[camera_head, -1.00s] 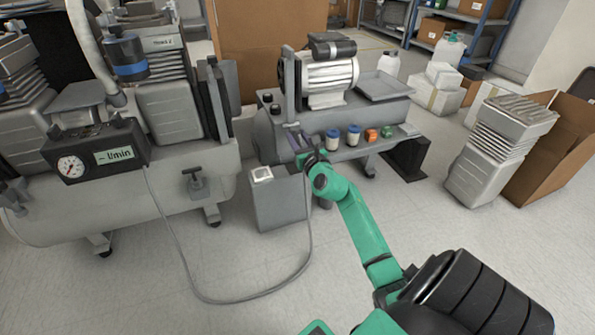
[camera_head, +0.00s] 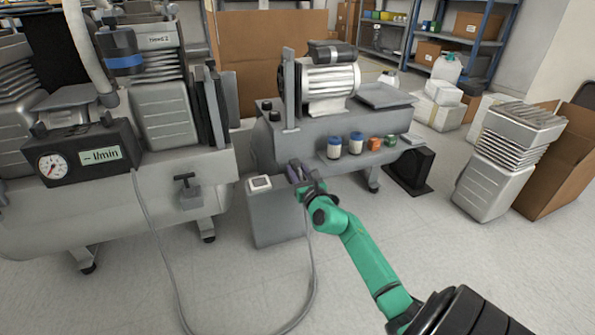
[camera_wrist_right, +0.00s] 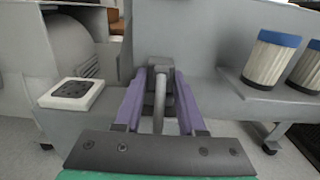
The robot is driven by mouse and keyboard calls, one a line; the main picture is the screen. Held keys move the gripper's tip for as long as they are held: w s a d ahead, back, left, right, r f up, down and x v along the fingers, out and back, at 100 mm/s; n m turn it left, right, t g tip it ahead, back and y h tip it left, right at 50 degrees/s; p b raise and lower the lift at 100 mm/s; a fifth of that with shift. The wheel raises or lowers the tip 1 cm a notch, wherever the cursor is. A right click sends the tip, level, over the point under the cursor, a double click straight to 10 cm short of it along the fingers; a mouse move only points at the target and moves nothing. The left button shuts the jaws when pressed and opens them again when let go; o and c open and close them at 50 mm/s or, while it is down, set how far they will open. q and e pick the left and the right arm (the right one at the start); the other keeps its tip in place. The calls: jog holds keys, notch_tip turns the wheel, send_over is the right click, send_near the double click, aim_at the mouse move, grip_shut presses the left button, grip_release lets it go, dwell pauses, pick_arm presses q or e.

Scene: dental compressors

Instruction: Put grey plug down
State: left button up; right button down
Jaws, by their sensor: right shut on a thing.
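My right gripper (camera_head: 297,172) has purple fingers, which also show in the right wrist view (camera_wrist_right: 158,88). It is shut on the grey plug (camera_wrist_right: 160,68), a small grey block between the fingertips. A grey cable (camera_wrist_right: 159,105) runs back from the plug between the fingers; in the head view it (camera_head: 313,262) hangs to the floor and loops left to the gauge box. The gripper is beside and slightly above a grey floor box (camera_head: 278,215) with a white socket plate (camera_head: 260,183) on top. In the head view the plug is hard to make out. My left gripper is out of view.
A tank with a grey shelf holding blue-capped filters (camera_head: 334,147) stands just beyond the gripper. The gauge box (camera_head: 82,155) sits on the left compressor. A metal unit (camera_head: 505,160) and open carton (camera_head: 555,165) stand right. The floor in front is clear.

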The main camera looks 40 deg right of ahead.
jog(key=shift+f, duration=0.25)
jog(key=c, duration=0.5)
grip_release()
jog(key=shift+r, duration=0.25)
jog(key=s+p, duration=0.1)
jog(key=s+a+r+p, duration=0.1)
jog(key=p, duration=0.1)
jog(key=shift+s+r, duration=0.15)
jog(key=shift+s, duration=0.25)
jog(key=p, duration=0.3)
send_near(297, 165)
jog(key=v, duration=0.3)
jog(key=shift+w+f, duration=0.15)
jog(key=shift+f, duration=0.15)
